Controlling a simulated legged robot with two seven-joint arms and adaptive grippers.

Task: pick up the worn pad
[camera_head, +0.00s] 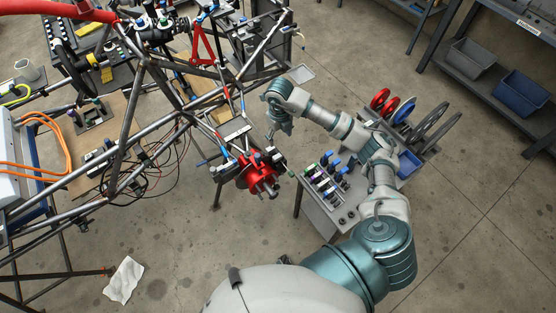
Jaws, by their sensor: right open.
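My right gripper (277,124) points down at the end of my right arm, near the middle of the view. Its fingers are small here; it is open, and I see nothing held in it. Below it in the picture is a red hub or caliper part (258,180) on the corner of the tube chassis (150,75). The gripper looks apart from this red part. I cannot pick out the worn pad for certain; it may be too small or hidden at the red part. My left gripper is not in view.
A small grey table (325,218) with several coloured parts stands right of the red part, beneath my right arm. A rack of discs (400,110) stands behind. A shelf with bins (470,62) is at top right. A white cloth (123,280) lies on the floor.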

